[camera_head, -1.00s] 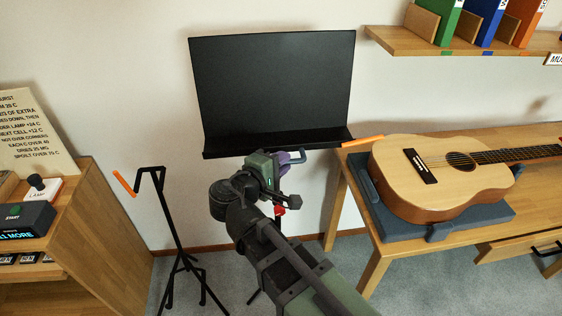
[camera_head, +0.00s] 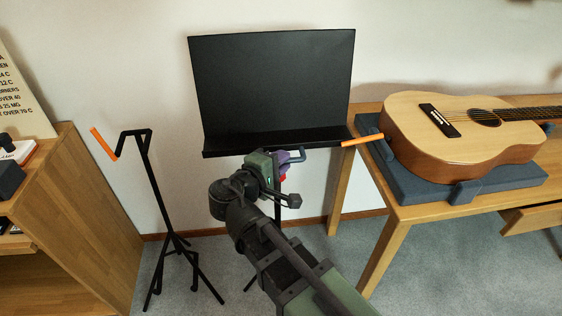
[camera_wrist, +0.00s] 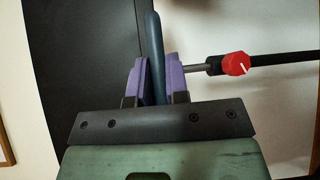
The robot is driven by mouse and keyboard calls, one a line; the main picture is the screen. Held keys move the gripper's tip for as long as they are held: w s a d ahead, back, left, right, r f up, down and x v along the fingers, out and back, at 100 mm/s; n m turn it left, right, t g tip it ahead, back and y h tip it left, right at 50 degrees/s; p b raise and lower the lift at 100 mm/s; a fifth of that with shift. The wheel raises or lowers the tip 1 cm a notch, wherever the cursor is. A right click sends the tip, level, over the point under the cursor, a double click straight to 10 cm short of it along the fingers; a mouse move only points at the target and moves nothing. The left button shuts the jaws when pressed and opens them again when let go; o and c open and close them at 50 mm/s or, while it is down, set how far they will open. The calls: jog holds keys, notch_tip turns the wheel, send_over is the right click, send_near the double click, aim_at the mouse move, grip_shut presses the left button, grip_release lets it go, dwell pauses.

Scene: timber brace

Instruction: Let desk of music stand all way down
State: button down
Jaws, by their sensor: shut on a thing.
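The music stand's desk (camera_head: 272,85) is a wide black panel with a lip along its bottom, standing upright in the middle of the head view. An orange strip (camera_head: 362,140) sits at its lower right end. My gripper (camera_head: 290,157) is below the lip, its purple pads shut on a dark blue bar (camera_wrist: 154,45), clear in the wrist view. A thin grey rod (camera_wrist: 203,67) runs from beside the pads into a thicker dark tube (camera_wrist: 287,58) with a red knob (camera_wrist: 236,64). My arm hides most of the post in the head view.
A black stand (camera_head: 155,190) with an orange strip (camera_head: 103,144) is to the left, beside a wooden cabinet (camera_head: 85,210). A guitar (camera_head: 420,125) rests on a dark padded support on the wooden table (camera_head: 385,245) at right, close to the desk's right end.

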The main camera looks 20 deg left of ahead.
jog(key=shift+s+d+f, duration=0.1)
jog(key=shift+f, duration=0.15)
jog(key=c, duration=1.1)
grip_release()
jog(key=p+v, duration=0.1)
jog(key=v, duration=0.9)
jog(key=shift+s+a+r+p, duration=0.1)
jog(key=shift+s+a+p, duration=0.15)
jog(key=shift+s+p, duration=0.05)
